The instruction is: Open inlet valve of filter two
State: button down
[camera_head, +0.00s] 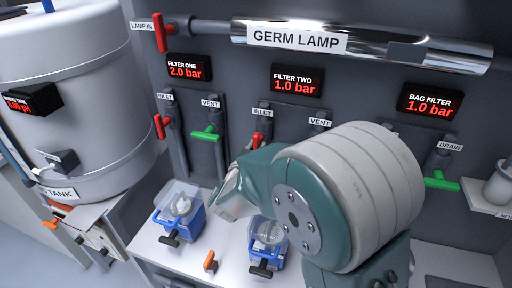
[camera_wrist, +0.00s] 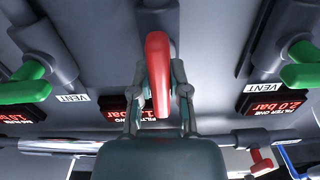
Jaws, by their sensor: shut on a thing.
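The red inlet valve handle of filter two (camera_wrist: 158,68) stands in the middle of the wrist view, running roughly in line with its dark pipe. My gripper (camera_wrist: 160,85) is shut on this handle, one finger on each side. In the head view the handle (camera_head: 257,140) shows just above my arm, below the INLET label; my fingers are hidden there behind the arm. The filter two display (camera_head: 296,80) reads 1.0 bar.
Filter one has a red inlet handle (camera_head: 159,127) and a green vent handle (camera_head: 205,134) to the left. A red lamp handle (camera_head: 160,32) is above. The chrome germ lamp tube (camera_head: 400,52) crosses overhead. Two blue-framed containers, one here (camera_head: 190,221), stand on the white counter below.

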jog(key=shift+n, duration=0.3)
jog(key=c, duration=0.6)
grip_release()
jog(key=shift+a, duration=0.15)
jog(key=v, duration=1.2)
jog(key=shift+w+f, duration=0.1)
